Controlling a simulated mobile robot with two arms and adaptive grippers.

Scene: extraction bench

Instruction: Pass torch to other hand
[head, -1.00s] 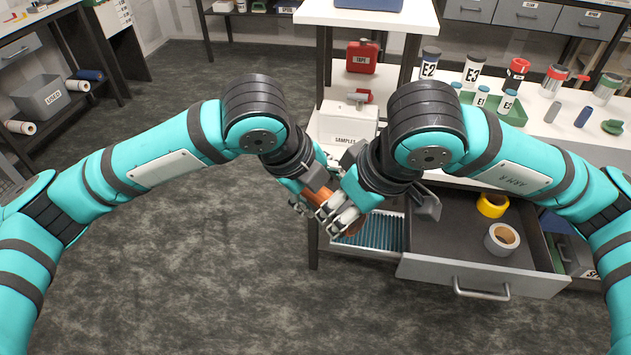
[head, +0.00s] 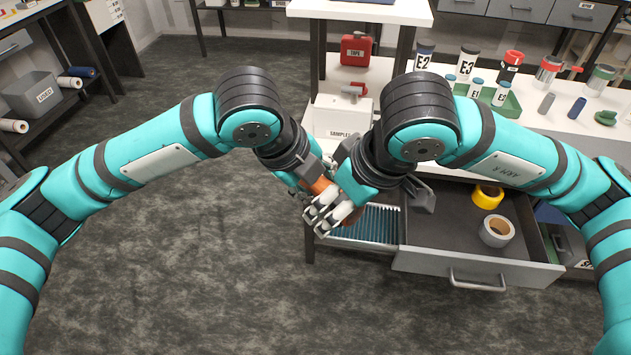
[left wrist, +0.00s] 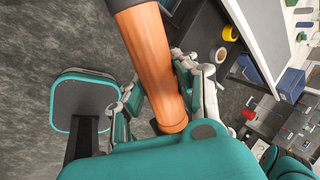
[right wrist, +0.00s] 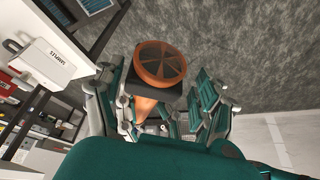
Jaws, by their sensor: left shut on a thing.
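The torch has an orange barrel with dark collars. In the head view its orange part (head: 320,187) shows between my two grippers, mostly hidden by fingers. My left gripper (head: 311,190) is shut on it. The left wrist view shows the long barrel (left wrist: 153,65) running between the left fingers (left wrist: 163,100). My right gripper (head: 328,211) is right beside the left one, with its fingers around the torch. In the right wrist view the torch's round, spoked orange end (right wrist: 160,64) and black collar lie between the spread right fingers (right wrist: 163,112).
An open drawer (head: 475,262) juts out at right, holding a yellow tape roll (head: 487,196) and a grey one (head: 496,231). A white samples box (head: 342,118) stands behind my grippers. Labelled bottles and a green tray (head: 512,104) are on the bench. The floor at left is free.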

